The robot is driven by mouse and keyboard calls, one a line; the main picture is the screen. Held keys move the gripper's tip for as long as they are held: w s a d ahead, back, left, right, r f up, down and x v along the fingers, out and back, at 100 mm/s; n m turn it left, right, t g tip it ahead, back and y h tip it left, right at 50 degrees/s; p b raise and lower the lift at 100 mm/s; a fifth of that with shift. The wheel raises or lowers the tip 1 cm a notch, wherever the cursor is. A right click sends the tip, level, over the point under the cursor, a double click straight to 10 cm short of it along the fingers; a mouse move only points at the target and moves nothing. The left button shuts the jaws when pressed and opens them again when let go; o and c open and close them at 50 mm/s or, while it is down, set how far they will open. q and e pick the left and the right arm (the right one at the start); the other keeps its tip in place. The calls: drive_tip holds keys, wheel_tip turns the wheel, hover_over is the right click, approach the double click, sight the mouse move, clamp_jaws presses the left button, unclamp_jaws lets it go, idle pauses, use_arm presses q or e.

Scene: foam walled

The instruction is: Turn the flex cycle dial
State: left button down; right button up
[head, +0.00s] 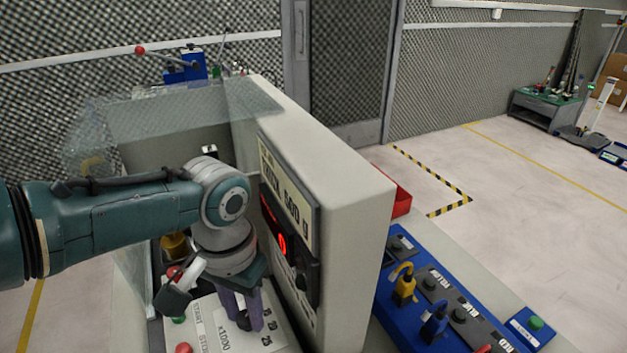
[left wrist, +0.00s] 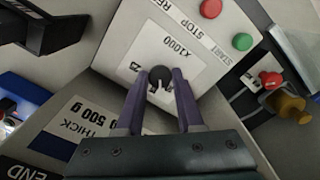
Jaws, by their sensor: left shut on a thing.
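The flex cycle dial is a small black round knob (left wrist: 159,74) on a pale sloped control panel (left wrist: 205,75), beside a white label reading x1000. My left gripper (left wrist: 160,88) has its two purple fingers on either side of the knob and is shut on it. In the head view my left gripper (head: 243,318) points down at the panel (head: 205,312), with the knob mostly hidden by the fingers. My right gripper is in neither view.
A tall beige housing (head: 345,190) with a display stands right beside my left wrist. A clear guard (head: 165,115) is behind the arm. Red button (left wrist: 211,8) and green button (left wrist: 243,41) sit near the knob. A blue board (head: 400,300) with plugs is to the right.

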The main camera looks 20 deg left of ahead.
sight(246, 316)
use_arm(q)
drive_tip(key=shift+n+p, duration=0.55)
drive_tip(key=shift+n, duration=1.65)
drive_tip(key=c, duration=0.5)
unclamp_jaws()
wheel_tip(246, 316, up, 10)
drive_tip(key=p, duration=0.5)
